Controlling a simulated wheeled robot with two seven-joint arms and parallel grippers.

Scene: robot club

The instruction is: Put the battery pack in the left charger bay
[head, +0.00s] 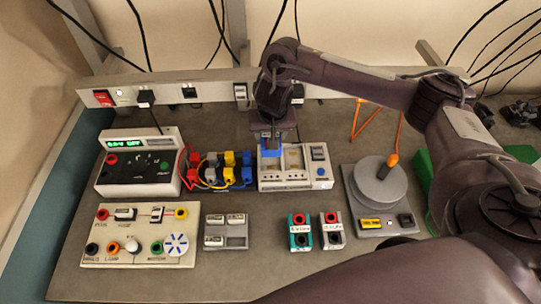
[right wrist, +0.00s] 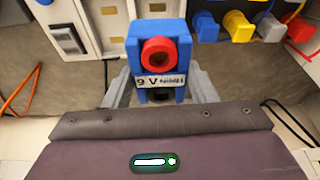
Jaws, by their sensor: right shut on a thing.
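My right gripper (head: 272,139) reaches over the charger and is shut on a blue battery pack (head: 270,152). In the right wrist view the pack (right wrist: 158,52) sits between the grey fingers (right wrist: 158,92), with a red terminal, a dark one and a "9 V" label. The white charger (head: 290,184) stands against the back of the bench. The pack is at its left bay; I cannot tell whether it rests inside or just above. The bay to its right (head: 294,160) looks empty. The charger also shows in the right wrist view (right wrist: 88,25). My left gripper is not in view.
A teal pack (head: 300,238) and a grey-white pack (head: 331,236) stand in front of the charger. Colored plugs (head: 228,175) sit close on its left. A round grey device (head: 378,186) is on its right. A battery tray (head: 237,241) and panel (head: 135,259) lie front left.

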